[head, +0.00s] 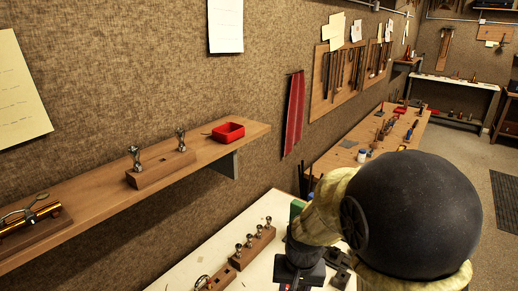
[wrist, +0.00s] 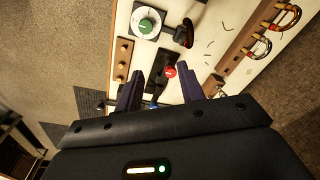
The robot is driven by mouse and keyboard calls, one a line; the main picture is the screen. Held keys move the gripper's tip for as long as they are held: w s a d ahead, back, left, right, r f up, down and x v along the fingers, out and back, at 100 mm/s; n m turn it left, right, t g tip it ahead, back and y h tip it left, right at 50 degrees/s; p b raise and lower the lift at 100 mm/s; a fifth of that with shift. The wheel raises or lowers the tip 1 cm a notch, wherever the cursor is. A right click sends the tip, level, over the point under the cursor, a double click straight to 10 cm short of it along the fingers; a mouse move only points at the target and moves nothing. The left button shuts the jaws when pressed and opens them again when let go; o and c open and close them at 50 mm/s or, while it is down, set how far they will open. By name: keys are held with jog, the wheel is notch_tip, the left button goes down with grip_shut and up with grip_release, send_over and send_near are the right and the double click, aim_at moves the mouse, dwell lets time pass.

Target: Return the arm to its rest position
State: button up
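My gripper (wrist: 160,88) shows in the wrist view with its two dark fingers spread apart and nothing held between them. Beyond the fingertips is a pale bench top (wrist: 215,45) with a dark bar carrying a red knob (wrist: 170,72). The knob appears between the fingers in the picture, but I see no contact with it. In the head view my arm, with a large dark rounded part and yellowish sleeves, fills the lower right, over the bench. The fingertips cannot be made out there.
A wooden wall shelf (head: 75,207) holds a block with valves (head: 160,168) and a red tray (head: 228,132). The white bench (head: 225,258) below carries a wooden valve rack (head: 253,247). In the wrist view, a green-knobbed dial (wrist: 146,25) stands near the fingers.

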jog(key=s+d+n+t+b, duration=0.1)
jog(key=s+d, duration=0.4)
jog(key=d, duration=0.1)
jog(key=shift+s+d+r, duration=0.15)
jog(key=shift+s+d, duration=0.2)
jog(key=shift+w, duration=0.1)
jog(key=shift+c, duration=0.3)
dwell(2.2)
